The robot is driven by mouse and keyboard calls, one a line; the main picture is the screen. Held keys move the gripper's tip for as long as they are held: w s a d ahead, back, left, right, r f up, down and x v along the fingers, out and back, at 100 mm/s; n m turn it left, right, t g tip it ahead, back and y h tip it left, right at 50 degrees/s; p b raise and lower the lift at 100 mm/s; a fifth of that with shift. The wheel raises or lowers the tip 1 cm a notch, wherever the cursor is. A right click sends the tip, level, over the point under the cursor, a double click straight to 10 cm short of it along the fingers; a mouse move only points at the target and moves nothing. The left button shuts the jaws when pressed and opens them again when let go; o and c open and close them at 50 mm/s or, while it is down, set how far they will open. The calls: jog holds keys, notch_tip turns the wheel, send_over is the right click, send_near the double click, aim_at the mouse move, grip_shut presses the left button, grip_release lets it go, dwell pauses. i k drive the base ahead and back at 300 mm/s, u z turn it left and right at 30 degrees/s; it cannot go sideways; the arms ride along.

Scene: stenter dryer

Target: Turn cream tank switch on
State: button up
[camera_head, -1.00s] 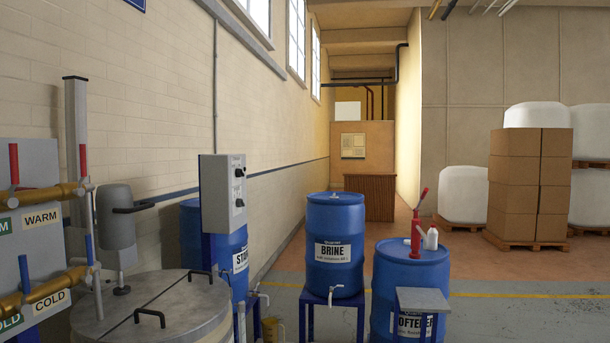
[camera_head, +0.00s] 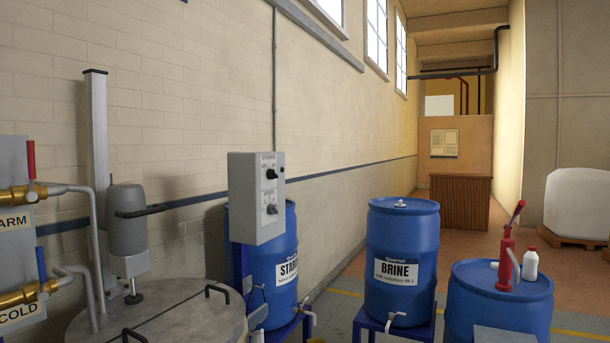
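A grey control box (camera_head: 257,198) stands on a blue post beside the wall, left of the picture's middle. Its front carries two dark rotary knobs, an upper knob (camera_head: 270,174) and a lower knob (camera_head: 272,209), with markings too small to read. A small dark part sits on its right side. I cannot tell which knob is the cream tank switch, or how either is set. A round steel tank (camera_head: 180,322) with a lid and black handles stands in front of the box, cut off by the bottom edge. My gripper is not in view.
A mixer motor on a column (camera_head: 127,225) stands at the tank's left. Brass valves (camera_head: 22,293) with red and blue levers are at the left edge.

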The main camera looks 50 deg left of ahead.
aim_at(272, 174)
jog(key=i, duration=1.7)
jog(key=u, duration=3.1)
